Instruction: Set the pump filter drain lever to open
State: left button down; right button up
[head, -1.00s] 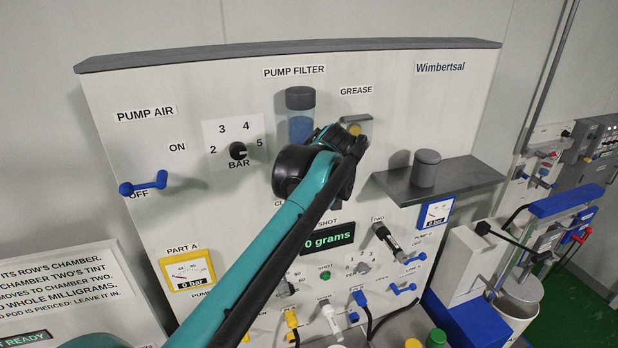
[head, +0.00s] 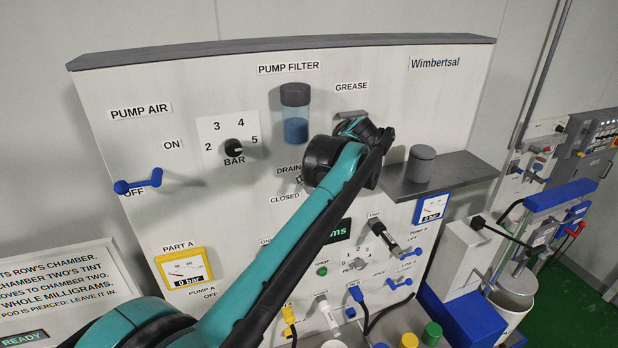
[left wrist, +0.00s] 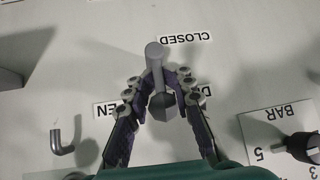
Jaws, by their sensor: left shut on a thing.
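The grey drain lever (left wrist: 155,62) shows in the left wrist view, which sees the panel upside down. Its handle runs from the hub towards the CLOSED label (left wrist: 185,38); the OPEN label (left wrist: 112,108) is off to the side. My left gripper (left wrist: 158,78) is shut on the lever, one finger on each side. In the head view my forearm hides the gripper and most of the lever. The DRAIN label (head: 288,170) and the CLOSED label (head: 285,198) show left of the arm there. My right gripper is not in view.
The filter bowl (head: 296,112) with blue liquid is just above my arm. A grey shelf (head: 455,172) with a cylinder (head: 421,164) juts out to the right. The blue pump air lever (head: 138,182) and the bar knob (head: 234,148) are to the left. A metal hook (left wrist: 62,143) is near the gripper.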

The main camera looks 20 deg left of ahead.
pick_arm(q)
jog(key=c, duration=1.6)
grip_release()
jog(key=v, duration=1.2)
jog(key=shift+d+f, duration=0.1)
jog(key=s+a+f+m+h, duration=0.3)
jog(key=s+f+m, duration=0.1)
jog(key=s+f, duration=0.95)
jog(key=s+a+f+m+h, duration=0.4)
jog(key=s+f, duration=0.6)
jog(key=f, duration=0.6)
notch_tip(320, 180, down, 38)
jog(key=m+t+b, duration=0.1)
jog(key=b, duration=3.7)
jog(key=shift+d+y, duration=0.25)
jog(key=shift+y, duration=0.05)
